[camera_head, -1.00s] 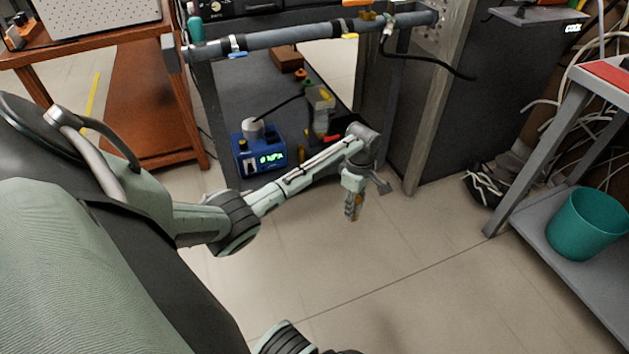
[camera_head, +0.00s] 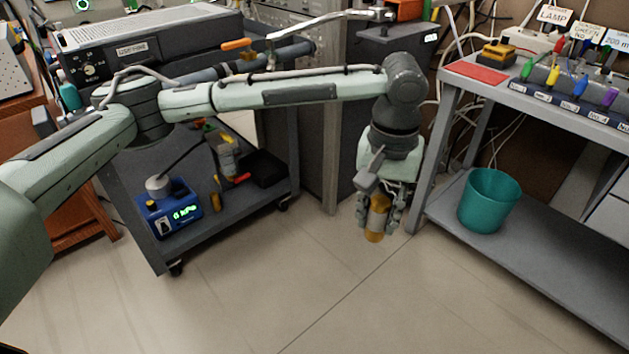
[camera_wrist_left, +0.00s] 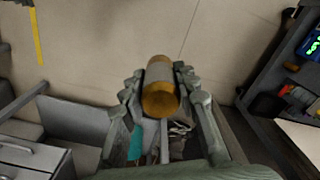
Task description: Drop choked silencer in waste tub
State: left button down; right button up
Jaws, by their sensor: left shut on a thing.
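The silencer is a small brass-coloured cylinder with a greyish band (camera_head: 376,222). My left gripper (camera_head: 378,212) is shut on it and holds it in the air, pointing down, left of the shelf. In the left wrist view the silencer (camera_wrist_left: 160,88) lies between the two fingers of the gripper (camera_wrist_left: 163,100). The waste tub is a teal round bucket (camera_head: 488,202) on the lower shelf of the grey bench at the right. The held silencer is apart from the tub, to its left and slightly lower in the picture. My right gripper is not in view.
The grey bench (camera_head: 540,110) has a top above the tub, with a leg (camera_head: 432,170) between the gripper and the tub. A lower shelf (camera_head: 535,250) extends right. A dark cart (camera_head: 245,195) with a blue device (camera_head: 172,210) stands left. The floor (camera_head: 300,290) in front is clear.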

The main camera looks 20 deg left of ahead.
aim_at(263, 168)
jog(key=i+u, duration=0.2)
jog(key=u, duration=0.25)
jog(key=i+l+u, duration=0.15)
jog(key=u, duration=0.3)
jog(key=i+l+u, duration=0.15)
jog(key=i+l, duration=0.15)
jog(key=l, duration=0.15)
jog(key=i+l+u, duration=0.2)
jog(key=l, duration=0.25)
jog(key=i, duration=0.1)
